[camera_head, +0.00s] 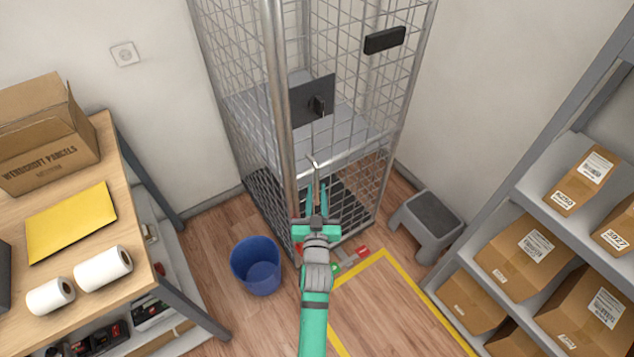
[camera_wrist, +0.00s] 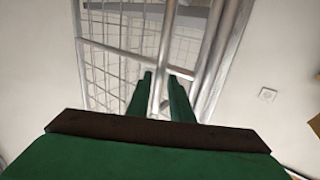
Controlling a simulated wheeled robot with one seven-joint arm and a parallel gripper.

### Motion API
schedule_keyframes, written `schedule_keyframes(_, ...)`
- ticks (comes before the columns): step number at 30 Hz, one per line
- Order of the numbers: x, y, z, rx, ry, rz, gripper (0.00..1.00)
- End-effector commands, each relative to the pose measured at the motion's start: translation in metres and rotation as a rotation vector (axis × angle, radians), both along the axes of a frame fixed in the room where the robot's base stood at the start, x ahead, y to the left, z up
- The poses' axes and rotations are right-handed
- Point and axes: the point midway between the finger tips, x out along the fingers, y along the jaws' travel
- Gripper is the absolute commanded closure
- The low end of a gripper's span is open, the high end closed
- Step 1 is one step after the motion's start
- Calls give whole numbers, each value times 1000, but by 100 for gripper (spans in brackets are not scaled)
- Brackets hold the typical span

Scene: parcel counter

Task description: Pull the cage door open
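The cage (camera_head: 280,90) is a tall silver wire-mesh enclosure in the back corner. Its front has tubular frame bars, a dark plate with a black latch (camera_head: 318,105), and a slim upright silver handle (camera_head: 314,168) lower down. Whether the door stands slightly ajar is not clear. My gripper (camera_head: 316,194) is at the cage front by the lower part of this handle. In the wrist view, the green fingers (camera_wrist: 160,80) are apart, with an upright silver bar (camera_wrist: 157,100) between them. Firm contact with the bar does not show.
A blue bin (camera_head: 257,265) stands left of my arm. A grey step stool (camera_head: 428,222) is right of the cage. A table (camera_head: 125,190) with packing goods is at left, parcel shelves (camera_head: 480,240) at right. The yellow-taped floor (camera_head: 395,310) is clear.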

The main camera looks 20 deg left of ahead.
Motion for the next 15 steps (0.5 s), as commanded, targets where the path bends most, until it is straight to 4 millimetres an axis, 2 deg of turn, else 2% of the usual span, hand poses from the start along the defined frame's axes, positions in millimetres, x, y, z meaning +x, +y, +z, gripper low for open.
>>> schedule_keyframes(6,27,9,0,-2,-2,0,80)
schedule_keyframes(15,39,13,0,-1,0,0,80)
